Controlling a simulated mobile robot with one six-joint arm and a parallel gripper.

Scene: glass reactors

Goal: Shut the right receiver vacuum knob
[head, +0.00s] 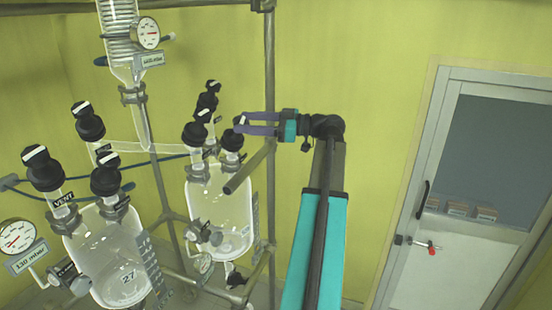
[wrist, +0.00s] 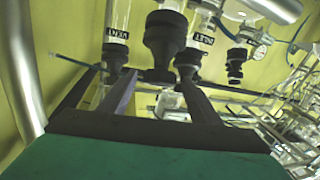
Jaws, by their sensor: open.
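The right receiver (head: 220,212) is a clear glass vessel with several black knobs on its top necks. My gripper (head: 241,124) is open; its two purple fingers point left at the top of the front right knob (head: 232,141). In the wrist view my fingertips (wrist: 157,76) are apart, with the large black knob (wrist: 165,42) just ahead and roughly between them. I cannot tell whether they touch it.
The front left (head: 196,135) and rear (head: 207,102) knobs stand close beside my fingers. A metal rail (head: 249,167) runs just below my gripper, and an upright pole (head: 270,70) stands close by. The left receiver (head: 108,262) is at the left. Space toward the door (head: 440,190) is free.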

